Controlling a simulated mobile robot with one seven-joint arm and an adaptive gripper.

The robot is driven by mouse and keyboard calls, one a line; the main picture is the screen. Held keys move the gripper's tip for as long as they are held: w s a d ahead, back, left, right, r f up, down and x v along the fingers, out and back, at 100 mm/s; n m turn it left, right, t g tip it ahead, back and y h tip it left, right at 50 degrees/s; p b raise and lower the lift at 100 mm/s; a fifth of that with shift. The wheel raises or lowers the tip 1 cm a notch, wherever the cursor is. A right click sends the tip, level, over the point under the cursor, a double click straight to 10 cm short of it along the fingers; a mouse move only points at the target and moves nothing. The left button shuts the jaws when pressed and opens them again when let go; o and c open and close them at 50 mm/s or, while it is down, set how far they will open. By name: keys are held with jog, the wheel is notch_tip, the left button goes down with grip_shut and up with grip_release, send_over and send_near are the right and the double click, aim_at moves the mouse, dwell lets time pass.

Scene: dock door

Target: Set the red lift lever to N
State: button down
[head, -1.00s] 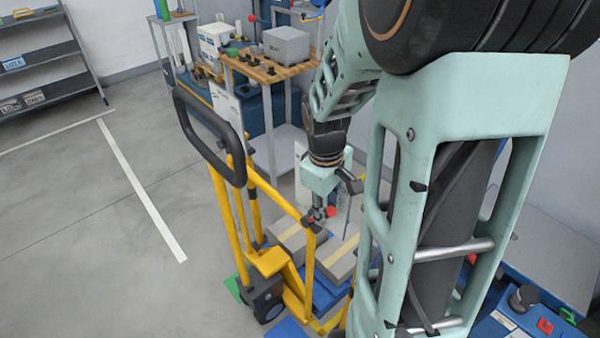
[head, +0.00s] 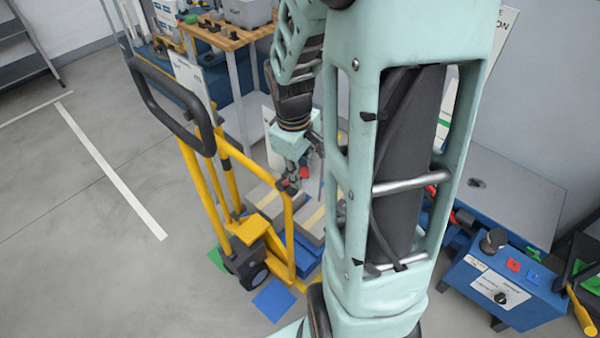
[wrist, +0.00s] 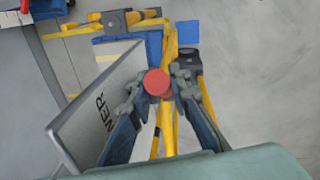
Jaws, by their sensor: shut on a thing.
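In the wrist view a round red knob (wrist: 156,82) sits between the two fingertips of my gripper (wrist: 158,88), and the fingers are closed on it. In the head view my gripper (head: 298,180) is beside the yellow frame of the pallet truck (head: 185,165), with a bit of the red lever knob (head: 305,173) showing at the fingers. Most of the lever is hidden by the fingers, and its position marks cannot be read. The truck has a black loop handle (head: 160,100).
Boxes (head: 265,198) lie on the truck's forks near my gripper. A panel with lettering (wrist: 95,100) stands close left of the fingers in the wrist view. A blue unit with buttons (head: 500,285) is at right. The floor at left is clear, with a white line (head: 110,170).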

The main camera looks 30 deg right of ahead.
jog(key=shift+r, duration=0.1)
jog(key=shift+w+a+r+g+h+p, duration=0.3)
jog(key=shift+w+r+g+p, duration=0.15)
jog(key=shift+p, duration=0.35)
jog(key=shift+w+a+r+g+h+p, duration=0.15)
jog(key=shift+w+r+g+p, duration=0.05)
jog(key=shift+w+g+p, duration=0.3)
jog(key=shift+w+a+r+g+h+p, duration=0.15)
jog(key=shift+w+g+p, duration=0.25)
jog(key=shift+p, duration=0.2)
jog(key=shift+w+a+r+g+h+p, duration=0.1)
jog(key=shift+w+g+h+p, duration=0.05)
jog(key=shift+w+g+p, duration=0.3)
jog(key=shift+w+a+r+g+h+p, duration=0.1)
jog(key=shift+w+g+h+p, duration=0.05)
jog(key=shift+w+g+p, duration=0.35)
jog(key=shift+w+a+g+h+p, duration=0.35)
jog(key=shift+w+g+h+p, duration=0.05)
jog(key=shift+w+g+p, duration=0.45)
jog(key=c, duration=2)
grip_release()
jog(key=shift+c, duration=0.2)
